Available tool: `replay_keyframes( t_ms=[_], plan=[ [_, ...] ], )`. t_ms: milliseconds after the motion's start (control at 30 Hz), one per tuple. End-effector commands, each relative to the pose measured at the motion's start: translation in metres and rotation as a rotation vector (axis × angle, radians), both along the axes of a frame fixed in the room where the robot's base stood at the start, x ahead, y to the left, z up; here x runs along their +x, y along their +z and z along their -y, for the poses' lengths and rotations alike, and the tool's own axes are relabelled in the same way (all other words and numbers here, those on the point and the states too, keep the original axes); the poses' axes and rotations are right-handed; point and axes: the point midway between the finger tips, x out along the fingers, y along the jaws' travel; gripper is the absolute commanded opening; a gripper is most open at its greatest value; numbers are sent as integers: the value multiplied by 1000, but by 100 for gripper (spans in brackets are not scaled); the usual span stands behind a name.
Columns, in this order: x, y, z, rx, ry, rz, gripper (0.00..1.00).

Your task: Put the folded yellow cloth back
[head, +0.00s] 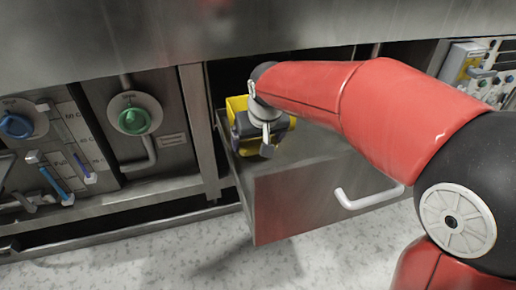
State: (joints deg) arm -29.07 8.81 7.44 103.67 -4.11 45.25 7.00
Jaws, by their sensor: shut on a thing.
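An open metal drawer (315,195) juts out from under the steel body of the machine, with a white bar handle on its front. My gripper (267,143) points down over the left part of the drawer. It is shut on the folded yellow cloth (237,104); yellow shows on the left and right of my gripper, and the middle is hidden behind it. I cannot tell whether the cloth touches the drawer floor. My red arm hides the back and right part of the drawer's inside.
A panel at left holds a blue knob (16,125), a green knob (134,120) and small valves with blue handles. A steel post (199,130) stands just left of the drawer. A control panel (487,72) is at upper right. The speckled floor (305,265) is clear.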

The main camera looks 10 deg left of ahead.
Motion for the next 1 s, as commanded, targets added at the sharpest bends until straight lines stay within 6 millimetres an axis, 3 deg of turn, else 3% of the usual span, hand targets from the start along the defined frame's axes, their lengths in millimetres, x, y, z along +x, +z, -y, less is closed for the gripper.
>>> replay_keyframes(
  t_ms=[133,533,567,600,833,1000],
  plan=[
    [-1,-25,0,-1,0,-2,69],
    [0,-31,0,0,0,0,69],
    [0,-29,0,0,0,0,94],
    [0,-29,0,0,0,0,100],
    [0,-28,0,0,0,0,100],
    [-3,-13,2,2,0,3,100]
  ],
)
